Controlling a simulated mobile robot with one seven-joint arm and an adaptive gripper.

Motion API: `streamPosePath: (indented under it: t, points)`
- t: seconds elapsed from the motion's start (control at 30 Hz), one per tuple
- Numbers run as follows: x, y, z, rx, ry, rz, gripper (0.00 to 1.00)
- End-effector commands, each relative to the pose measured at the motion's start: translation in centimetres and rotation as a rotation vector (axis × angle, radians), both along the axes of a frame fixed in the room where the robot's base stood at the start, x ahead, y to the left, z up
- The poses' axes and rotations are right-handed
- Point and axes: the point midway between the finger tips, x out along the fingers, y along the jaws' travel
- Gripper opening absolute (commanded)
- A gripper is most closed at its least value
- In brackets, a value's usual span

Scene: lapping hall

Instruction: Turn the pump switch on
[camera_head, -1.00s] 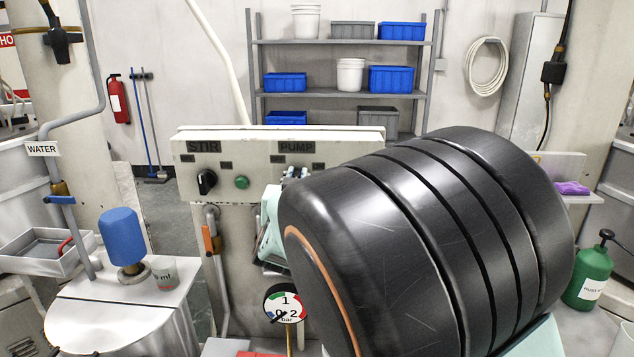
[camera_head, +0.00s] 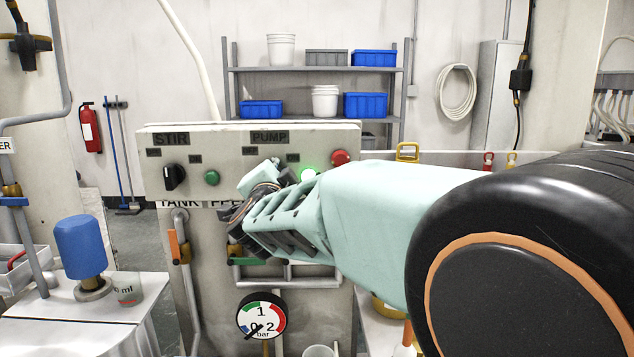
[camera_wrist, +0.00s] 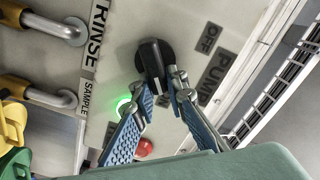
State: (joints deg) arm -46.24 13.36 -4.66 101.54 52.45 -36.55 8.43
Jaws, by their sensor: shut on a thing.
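The pump switch is a black rotary knob (camera_wrist: 152,62) on the pale panel, seen in the wrist view beside the PUMP label (camera_wrist: 215,75) and the OFF label (camera_wrist: 209,38). My gripper (camera_wrist: 163,88) is shut on the knob's handle, with one blue-padded finger on each side. The handle's near end lies toward the partly covered ON label. A green lamp (camera_wrist: 125,103) glows beside it and also shows in the head view (camera_head: 308,175). In the head view my gripper is at the panel below the PUMP sign (camera_head: 269,137) and hides the knob.
Pipes with an orange-handled valve (camera_head: 174,246) run beneath.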

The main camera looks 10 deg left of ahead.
Motion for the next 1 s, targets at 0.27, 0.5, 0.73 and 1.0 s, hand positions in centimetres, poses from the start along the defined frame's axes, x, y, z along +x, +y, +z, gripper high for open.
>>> streamPosePath:
  t: [0.27,0.5,0.73,1.0]
  points:
    - [0.05,-0.14,-0.33,0.1,0.024,0.0,0.0]
    - [0.01,-0.08,-0.3,0.126,0.032,0.001,0.0]
    - [0.01,-0.07,-0.28,0.127,0.033,0.001,0.0]
    - [0.02,-0.08,-0.28,0.126,0.032,0.001,0.3]
